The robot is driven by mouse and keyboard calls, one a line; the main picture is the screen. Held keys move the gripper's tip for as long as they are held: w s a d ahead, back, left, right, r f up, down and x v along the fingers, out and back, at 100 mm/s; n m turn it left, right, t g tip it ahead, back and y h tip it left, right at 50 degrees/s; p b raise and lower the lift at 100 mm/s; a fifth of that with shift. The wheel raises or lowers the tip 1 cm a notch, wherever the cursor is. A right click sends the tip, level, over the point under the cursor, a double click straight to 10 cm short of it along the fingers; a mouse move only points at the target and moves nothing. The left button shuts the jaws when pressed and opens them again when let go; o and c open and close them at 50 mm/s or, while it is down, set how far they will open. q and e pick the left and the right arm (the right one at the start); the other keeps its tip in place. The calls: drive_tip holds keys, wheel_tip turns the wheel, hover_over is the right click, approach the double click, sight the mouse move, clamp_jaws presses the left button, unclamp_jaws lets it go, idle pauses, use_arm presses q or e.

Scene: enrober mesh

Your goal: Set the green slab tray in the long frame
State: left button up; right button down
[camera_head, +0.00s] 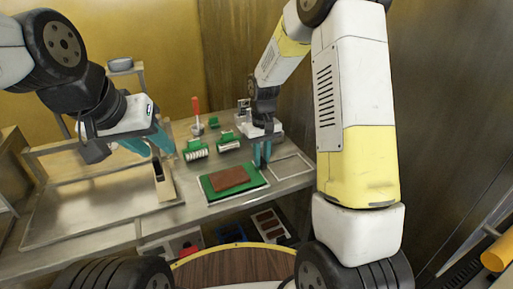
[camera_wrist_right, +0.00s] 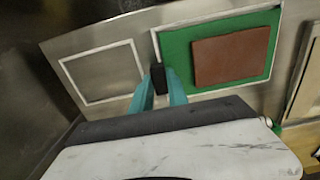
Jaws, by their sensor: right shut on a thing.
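The green slab tray (camera_head: 212,189) carries a brown slab (camera_head: 230,178) and lies flat at the front of the metal bench. In the right wrist view the tray (camera_wrist_right: 180,60) sits inside a white outlined frame (camera_wrist_right: 153,42); I cannot tell whether it rests fully down. My right gripper (camera_head: 262,163) is at the tray's right end, shut on a dark grip there, which shows between the fingers in the right wrist view (camera_wrist_right: 160,80). A second, empty white outlined frame (camera_head: 291,167) lies right of the tray. My left gripper (camera_head: 150,148) is empty and open above the bench.
A beige block with a dark slot (camera_head: 163,182) stands below my left gripper. Two green-and-white rollers (camera_head: 196,151) and a red-handled tool (camera_head: 197,115) are behind the tray. A wide metal tray area (camera_head: 90,205) is at left. A wall closes the right side.

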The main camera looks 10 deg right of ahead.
drive_tip(key=shift+f, duration=0.55)
drive_tip(key=c, duration=1.2)
unclamp_jaws()
drive_tip(key=shift+r, duration=0.1)
wheel_tip(320, 180, up, 8)
drive_tip(key=shift+s, duration=0.1)
drive_tip(key=s+d+r+m+t+y, duration=0.1)
drive_tip(key=s+d+r+t, duration=0.1)
drive_tip(key=s+r, duration=0.5)
drive_tip(key=s+d+r+m+t+y, duration=0.1)
drive_tip(key=s+r+t, duration=0.3)
drive_tip(key=s+r, duration=0.4)
drive_tip(key=s+d+m, duration=0.1)
drive_tip(key=s, duration=0.6)
drive_tip(key=shift+s, duration=0.4)
